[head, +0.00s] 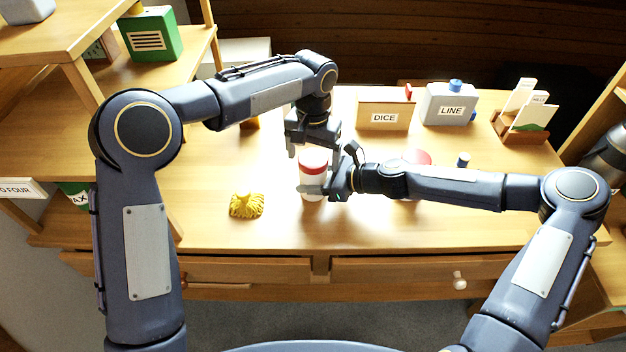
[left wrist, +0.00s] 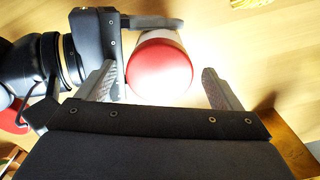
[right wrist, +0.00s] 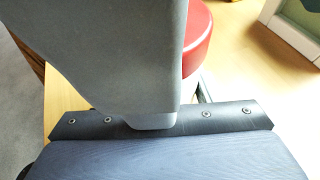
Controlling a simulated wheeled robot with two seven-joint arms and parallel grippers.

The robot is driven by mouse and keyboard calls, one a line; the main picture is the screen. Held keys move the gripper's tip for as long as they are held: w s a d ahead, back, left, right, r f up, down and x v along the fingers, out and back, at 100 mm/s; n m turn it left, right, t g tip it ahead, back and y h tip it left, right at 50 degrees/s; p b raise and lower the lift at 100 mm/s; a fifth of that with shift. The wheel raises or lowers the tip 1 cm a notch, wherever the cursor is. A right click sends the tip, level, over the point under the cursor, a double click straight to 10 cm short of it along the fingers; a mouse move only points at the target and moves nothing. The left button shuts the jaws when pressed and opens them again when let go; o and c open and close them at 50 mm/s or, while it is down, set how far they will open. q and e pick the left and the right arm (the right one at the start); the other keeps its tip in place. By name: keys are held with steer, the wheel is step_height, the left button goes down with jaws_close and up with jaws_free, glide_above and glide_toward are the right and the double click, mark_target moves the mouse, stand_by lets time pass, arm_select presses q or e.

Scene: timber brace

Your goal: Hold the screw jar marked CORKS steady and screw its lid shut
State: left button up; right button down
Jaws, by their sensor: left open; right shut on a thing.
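The screw jar (head: 311,186) has a white body and stands upright on the desk; no CORKS marking can be read. A round red lid (head: 313,161) sits on its top; I cannot tell how tightly. My right gripper (head: 340,180) is shut on the jar's body from the right. My left gripper (head: 314,143) is open just above the lid. In the left wrist view the lid (left wrist: 160,70) lies between the spread fingers, with gaps on both sides. A large grey shape blocks much of the right wrist view, with a red edge (right wrist: 197,40) behind it.
A yellow tufted thing (head: 246,205) lies left of the jar. Another red-topped thing (head: 417,158) is partly hidden behind my right forearm. A DICE box (head: 384,115), a grey LINE container (head: 449,104) and a card holder (head: 522,126) stand behind. The front desktop is clear.

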arm_select(q)
step_height(320, 180, up, 12)
stand_by(0.6)
arm_select(e)
steer(key=shift+c, duration=1.8)
jaws_free()
